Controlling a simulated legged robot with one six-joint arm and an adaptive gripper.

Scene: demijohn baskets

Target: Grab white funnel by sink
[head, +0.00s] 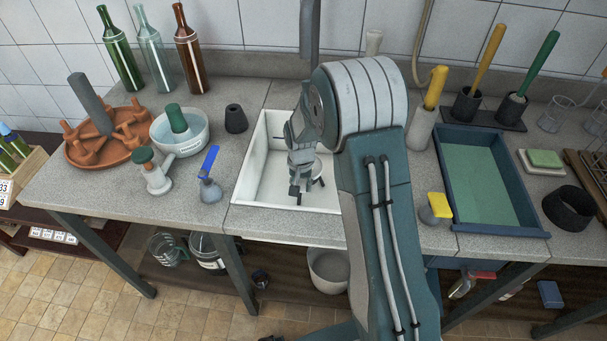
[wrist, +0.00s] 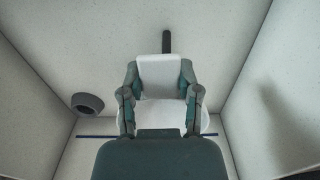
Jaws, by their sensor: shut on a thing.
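My gripper (head: 301,182) reaches down into the white sink (head: 249,165) in the head view. In the wrist view my gripper (wrist: 159,76) has a finger on each side of a white piece, which looks like the white funnel (wrist: 160,68), and is shut on it. A wider white rounded part shows below, between the fingers.
In the wrist view a dark ring-like thing (wrist: 88,103) lies at the left in the sink, and a dark rod (wrist: 166,42) shows beyond the funnel. Left of the sink stand a dark stopper (head: 236,119) and a blue-handled tool (head: 209,178). A blue tray (head: 449,205) is at right.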

